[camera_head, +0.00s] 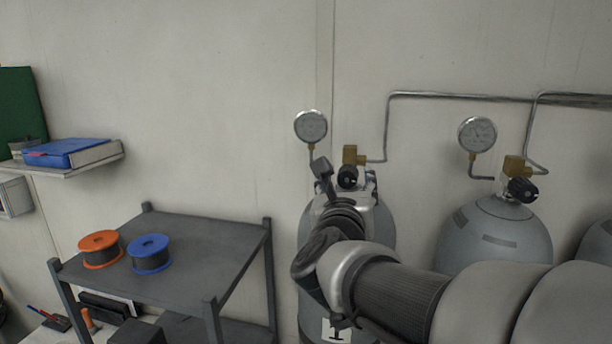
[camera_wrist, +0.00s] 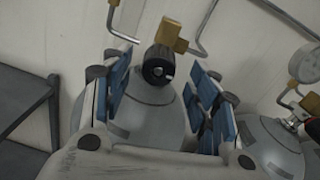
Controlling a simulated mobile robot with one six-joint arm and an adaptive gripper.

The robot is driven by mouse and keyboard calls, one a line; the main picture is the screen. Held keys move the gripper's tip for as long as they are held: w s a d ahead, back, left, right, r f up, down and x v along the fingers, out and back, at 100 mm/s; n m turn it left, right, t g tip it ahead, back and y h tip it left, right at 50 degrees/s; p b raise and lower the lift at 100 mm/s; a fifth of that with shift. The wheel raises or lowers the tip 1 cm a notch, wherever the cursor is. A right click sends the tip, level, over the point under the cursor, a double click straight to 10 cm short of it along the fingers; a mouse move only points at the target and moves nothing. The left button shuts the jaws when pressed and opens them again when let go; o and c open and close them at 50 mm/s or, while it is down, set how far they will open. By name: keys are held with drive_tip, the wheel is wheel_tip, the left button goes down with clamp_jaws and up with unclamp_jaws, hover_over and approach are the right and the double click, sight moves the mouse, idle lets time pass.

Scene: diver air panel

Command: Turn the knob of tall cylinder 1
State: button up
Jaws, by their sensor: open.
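Tall cylinder 1 (camera_head: 377,222) is a grey bottle with a white label (camera_head: 336,331) low on its side, partly hidden by my arm. On top is a brass valve with a black round knob (camera_head: 348,176). My gripper (camera_head: 345,182) is at the cylinder's top, close to the knob. In the wrist view, the knob (camera_wrist: 158,66) faces me between the blue-padded fingers of my open gripper (camera_wrist: 157,75), with a gap on each side. The brass valve (camera_wrist: 172,36) is just behind it. I cannot tell how far the fingertips reach along the knob.
A pressure gauge (camera_head: 311,126) is on the wall beside the valve. A second cylinder (camera_head: 494,238) with its own knob (camera_head: 521,189) stands to the right. A metal pipe (camera_head: 440,94) runs along the wall. A dark shelf (camera_head: 196,260) with orange and blue spools is at left.

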sight(347, 181)
drive_tip(key=shift+x, duration=1.75)
drive_tip(key=shift+a, duration=0.1)
drive_tip(key=shift+c, duration=0.5)
drive_tip(key=c, duration=1)
